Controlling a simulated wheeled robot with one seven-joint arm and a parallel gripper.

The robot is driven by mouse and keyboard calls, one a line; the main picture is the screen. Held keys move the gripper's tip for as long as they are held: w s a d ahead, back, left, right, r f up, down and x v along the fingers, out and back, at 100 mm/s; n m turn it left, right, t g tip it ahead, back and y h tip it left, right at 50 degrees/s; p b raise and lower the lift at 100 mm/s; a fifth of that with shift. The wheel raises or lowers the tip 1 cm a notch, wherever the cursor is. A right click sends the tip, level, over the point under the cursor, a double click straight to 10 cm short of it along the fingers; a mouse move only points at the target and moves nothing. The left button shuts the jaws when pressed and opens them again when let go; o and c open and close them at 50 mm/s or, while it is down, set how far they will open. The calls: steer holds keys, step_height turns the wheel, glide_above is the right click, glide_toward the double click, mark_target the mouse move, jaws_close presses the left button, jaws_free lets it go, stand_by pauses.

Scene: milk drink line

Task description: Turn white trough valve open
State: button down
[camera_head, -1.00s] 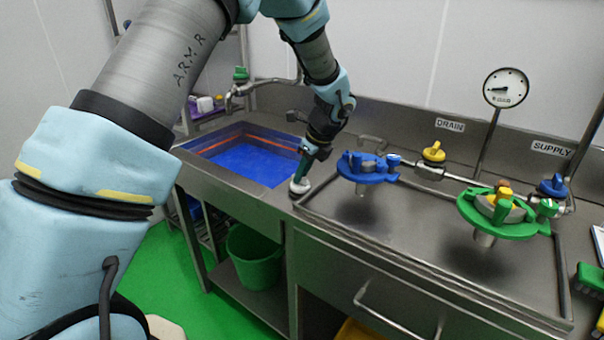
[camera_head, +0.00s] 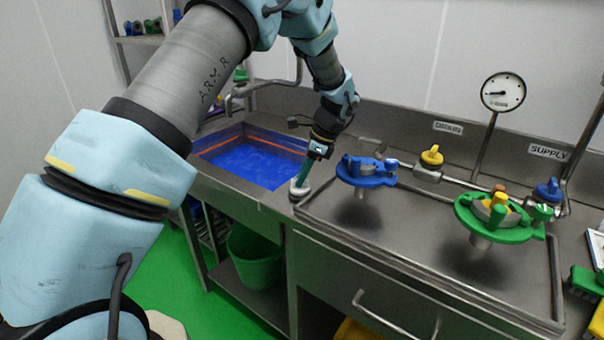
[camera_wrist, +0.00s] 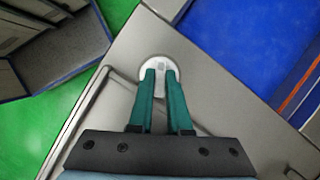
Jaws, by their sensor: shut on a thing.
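The white trough valve (camera_head: 300,188) is a small round white knob on the steel counter, at the near right corner of the blue trough (camera_head: 255,160). In the wrist view the white valve (camera_wrist: 157,72) is a disc with a raised bar across its middle. My gripper (camera_head: 303,183) points down onto it. In the wrist view the green fingertips of my gripper (camera_wrist: 159,76) are on either side of the bar, shut on it. The fingers hide part of the disc.
A blue valve fitting (camera_head: 367,172) stands just right of my gripper, and a green one (camera_head: 500,217) farther right. Behind them are a yellow knob (camera_head: 431,156), a blue knob (camera_head: 548,189) and a gauge (camera_head: 503,92). A green bucket (camera_head: 256,258) sits below the counter.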

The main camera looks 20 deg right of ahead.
steer(key=n+g, duration=0.1)
steer(key=n, duration=0.2)
steer(key=n+g+p, duration=0.1)
steer(key=n, duration=0.1)
steer(key=shift+w+n+y, duration=0.2)
steer(key=shift+n+y, duration=0.1)
steer(key=shift+n, duration=0.1)
steer(key=n+g, duration=0.1)
steer(key=n, duration=0.2)
steer(key=n+g, duration=0.1)
steer(key=n, duration=0.2)
steer(key=shift+w+g, duration=0.1)
steer(key=shift+g, duration=0.2)
steer(key=shift+h, duration=0.4)
steer(key=c, duration=0.9)
jaws_free()
steer(key=shift+o, duration=0.2)
steer(key=b+v, duration=0.2)
steer(key=v, duration=0.8)
steer(key=shift+d+r+b, duration=0.2)
steer(key=shift+r+b, duration=0.1)
steer(key=shift+r, duration=0.05)
